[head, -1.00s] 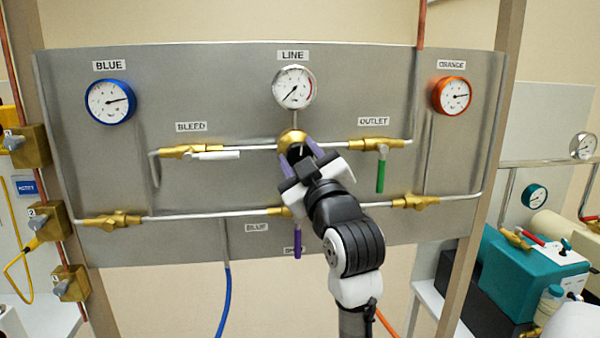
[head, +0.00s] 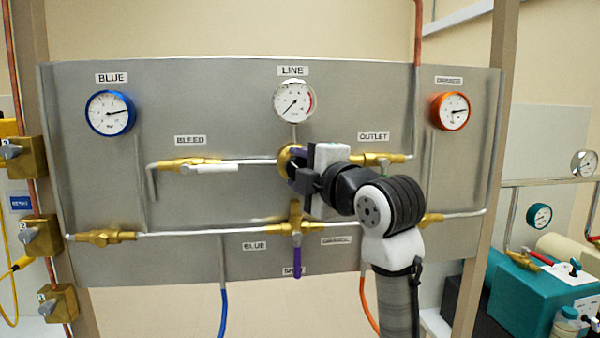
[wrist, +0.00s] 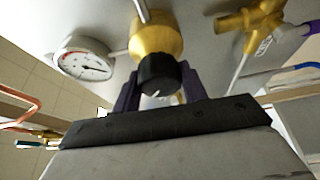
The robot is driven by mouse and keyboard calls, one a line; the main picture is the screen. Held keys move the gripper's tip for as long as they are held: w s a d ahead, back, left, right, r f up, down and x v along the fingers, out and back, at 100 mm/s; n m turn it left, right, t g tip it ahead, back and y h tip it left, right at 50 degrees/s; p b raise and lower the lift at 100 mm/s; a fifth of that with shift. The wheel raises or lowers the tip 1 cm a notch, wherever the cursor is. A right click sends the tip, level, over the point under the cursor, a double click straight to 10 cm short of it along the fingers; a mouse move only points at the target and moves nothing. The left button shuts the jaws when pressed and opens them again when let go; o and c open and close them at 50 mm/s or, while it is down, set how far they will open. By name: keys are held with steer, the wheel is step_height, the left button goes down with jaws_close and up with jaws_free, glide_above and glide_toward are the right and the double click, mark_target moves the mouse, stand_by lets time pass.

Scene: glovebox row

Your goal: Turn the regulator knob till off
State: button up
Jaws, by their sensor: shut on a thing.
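The regulator's brass body (head: 286,158) sits on the pipe below the LINE gauge (head: 294,101); my gripper mostly hides its knob in the head view. In the wrist view the black knob (wrist: 159,76) with a white mark stands in front of the brass body (wrist: 156,37). My gripper (wrist: 157,84) has a purple finger on each side of the knob and is shut on it. It also shows in the head view (head: 294,168), rolled sideways. The LINE gauge needle points to the lower left. The gauge is at the upper left in the wrist view (wrist: 84,57).
The BLEED valve (head: 185,164) with a white handle is left of the regulator. The OUTLET valve (head: 377,160) is right, partly behind my arm. A purple-handled valve (head: 297,225) is close below my gripper. Blue (head: 109,112) and orange (head: 450,110) gauges flank the panel.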

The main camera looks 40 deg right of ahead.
steer(key=n+g, duration=0.1)
steer(key=n, duration=0.2)
steer(key=shift+r, duration=0.1)
steer(key=n+g+p, duration=0.1)
steer(key=n+g, duration=0.1)
steer(key=n, duration=0.2)
steer(key=shift+h, duration=0.3)
steer(key=n+g+h+p, duration=0.1)
steer(key=n+g, duration=0.1)
steer(key=n, duration=0.1)
steer(key=shift+n+h, duration=0.4)
steer(key=shift+n+g+h+p, duration=0.3)
steer(key=shift+n+g+h, duration=0.35)
steer(key=shift+n, duration=0.55)
steer(key=o, duration=1)
steer(key=shift+c, duration=0.2)
